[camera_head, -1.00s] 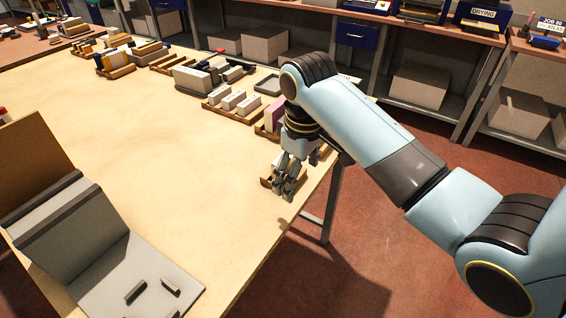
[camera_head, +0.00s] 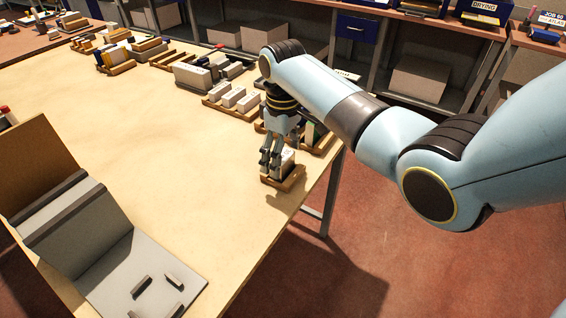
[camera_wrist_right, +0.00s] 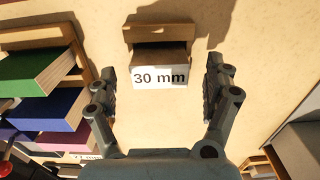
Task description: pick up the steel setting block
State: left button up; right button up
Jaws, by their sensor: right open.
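A small wooden tray (camera_head: 284,183) near the table's right edge holds a pale block (camera_head: 288,163), partly hidden by my gripper. My right gripper (camera_head: 270,160) points down at the tray's left side, fingers apart. In the right wrist view a block with a white "30 mm" label (camera_wrist_right: 160,77) stands against the wooden tray (camera_wrist_right: 158,33). The open fingers of my right gripper (camera_wrist_right: 161,70) show on either side of the label, with clear gaps. I cannot tell from its look whether this block is steel. My left gripper is not in view.
A tray of white blocks (camera_head: 232,98) lies farther back. A grey angled fixture (camera_head: 75,225) stands at left. The middle of the tabletop (camera_head: 150,150) is clear.

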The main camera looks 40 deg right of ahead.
notch_tip(320, 180, down, 2)
jog(key=shift+f, duration=0.2)
jog(key=c, duration=1.6)
jog(key=shift+c, duration=0.3)
jog(key=shift+r, duration=0.2)
